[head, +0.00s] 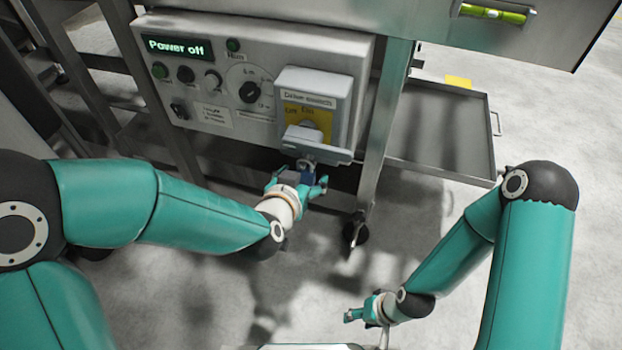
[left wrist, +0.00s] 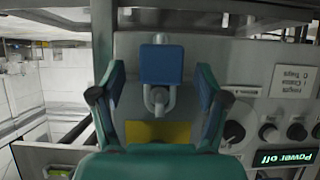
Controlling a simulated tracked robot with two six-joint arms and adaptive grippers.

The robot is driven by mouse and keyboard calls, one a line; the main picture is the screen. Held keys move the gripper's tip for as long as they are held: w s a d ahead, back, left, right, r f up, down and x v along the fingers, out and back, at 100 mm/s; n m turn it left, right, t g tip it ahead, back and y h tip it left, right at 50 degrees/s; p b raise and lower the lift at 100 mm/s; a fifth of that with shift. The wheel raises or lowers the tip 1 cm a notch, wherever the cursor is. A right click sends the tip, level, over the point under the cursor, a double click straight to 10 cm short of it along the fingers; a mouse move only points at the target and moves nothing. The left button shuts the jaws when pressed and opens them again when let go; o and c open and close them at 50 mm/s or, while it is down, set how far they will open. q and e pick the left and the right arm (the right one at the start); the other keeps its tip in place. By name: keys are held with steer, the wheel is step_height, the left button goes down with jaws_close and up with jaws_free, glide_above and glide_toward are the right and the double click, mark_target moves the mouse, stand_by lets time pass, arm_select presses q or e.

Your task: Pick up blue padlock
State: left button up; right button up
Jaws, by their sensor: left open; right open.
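The blue padlock (left wrist: 161,64) hangs by its grey shackle at the switch box (head: 322,95) on the control panel; the left wrist picture is upside down. In the head view the padlock (head: 306,167) is a small, partly hidden blue patch below the grey switch handle (head: 318,147). My left gripper (head: 303,181) is open just below and in front of it. In the left wrist view its fingers (left wrist: 160,78) stand on either side of the padlock, with gaps on both sides. My right gripper (head: 351,315) is open and empty, low over the floor.
The control panel (head: 207,120) has knobs and a lit "Power off" display (head: 177,47). A steel frame leg (head: 385,130) stands right of the switch box. A metal tray (head: 440,135) sticks out further right. Open floor (head: 320,270) lies below.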

arm_select(q)
steer(key=shift+w+d, duration=0.1)
steer(key=shift+w, duration=0.05)
steer(key=c, duration=1.4)
steer(key=shift+r, duration=0.15)
